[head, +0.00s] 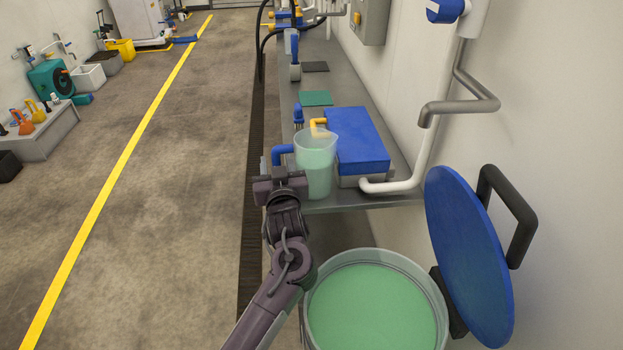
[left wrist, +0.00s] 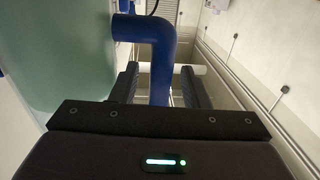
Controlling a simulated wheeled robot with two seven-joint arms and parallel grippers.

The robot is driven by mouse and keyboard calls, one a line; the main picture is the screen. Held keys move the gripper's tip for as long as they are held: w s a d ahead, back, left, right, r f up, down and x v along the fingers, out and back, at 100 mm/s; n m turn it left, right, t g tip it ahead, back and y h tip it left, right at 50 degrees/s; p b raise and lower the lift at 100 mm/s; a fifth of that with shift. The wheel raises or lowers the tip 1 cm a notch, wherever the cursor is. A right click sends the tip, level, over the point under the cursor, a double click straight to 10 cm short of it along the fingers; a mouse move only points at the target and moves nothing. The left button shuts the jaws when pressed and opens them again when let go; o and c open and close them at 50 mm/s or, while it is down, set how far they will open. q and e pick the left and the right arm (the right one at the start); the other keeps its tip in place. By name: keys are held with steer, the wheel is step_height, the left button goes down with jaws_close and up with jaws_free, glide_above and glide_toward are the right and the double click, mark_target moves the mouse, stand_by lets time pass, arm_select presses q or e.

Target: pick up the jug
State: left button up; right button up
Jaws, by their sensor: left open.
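The jug (head: 316,165) is clear, holds pale green liquid, and stands upright at the near end of the grey bench. Its blue handle (head: 282,152) sticks out to the left. In the left wrist view the jug's body (left wrist: 70,60) fills the left side, and the blue handle (left wrist: 160,50) runs down between the two fingers. My left gripper (head: 280,179) is open at the handle, with a gap visible on both sides of it. Part of the lower handle is hidden behind the gripper. My right gripper is out of view.
A blue-topped box (head: 355,140) stands close to the jug's right. The floor left of the bench is clear.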

arm_select(q)
steer(key=shift+c, duration=0.6)
jaws_close()
steer(key=shift+r, duration=0.15)
steer(key=shift+r, duration=0.1)
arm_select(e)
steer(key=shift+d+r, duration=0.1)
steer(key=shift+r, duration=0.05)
